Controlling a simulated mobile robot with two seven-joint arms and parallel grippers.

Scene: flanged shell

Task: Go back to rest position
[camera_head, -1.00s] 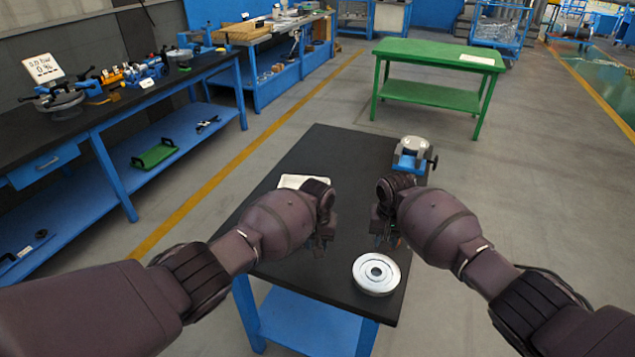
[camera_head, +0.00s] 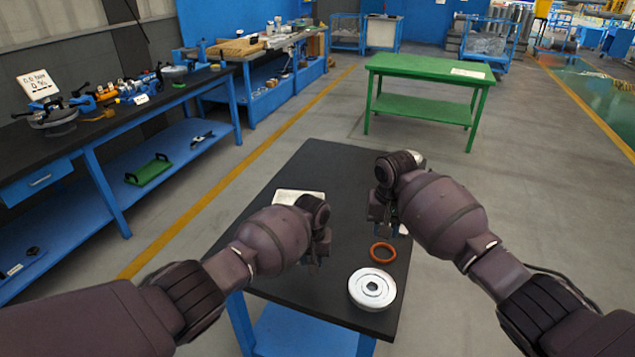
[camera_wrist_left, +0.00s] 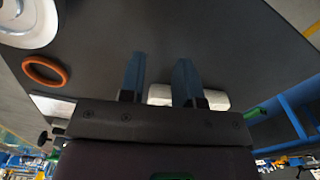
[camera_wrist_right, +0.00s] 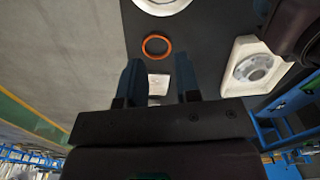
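My left gripper (camera_head: 316,262) is over the left part of the black table (camera_head: 335,160). In the left wrist view its two blue fingers (camera_wrist_left: 158,80) are apart with nothing between them. My right gripper (camera_head: 384,228) is over the right part of the table, and in the right wrist view its fingers (camera_wrist_right: 160,82) are apart and empty. A silver flanged disc (camera_head: 372,289) lies near the table's front right corner. An orange ring (camera_head: 383,253) lies flat just behind it, apart from both grippers.
A white plate (camera_head: 291,196) lies on the table, partly behind my left arm; the right wrist view shows a round metal part (camera_wrist_right: 254,68) in it. My right arm mostly hides the far right corner. A long workbench (camera_head: 100,110) stands left and a green table (camera_head: 425,68) stands behind.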

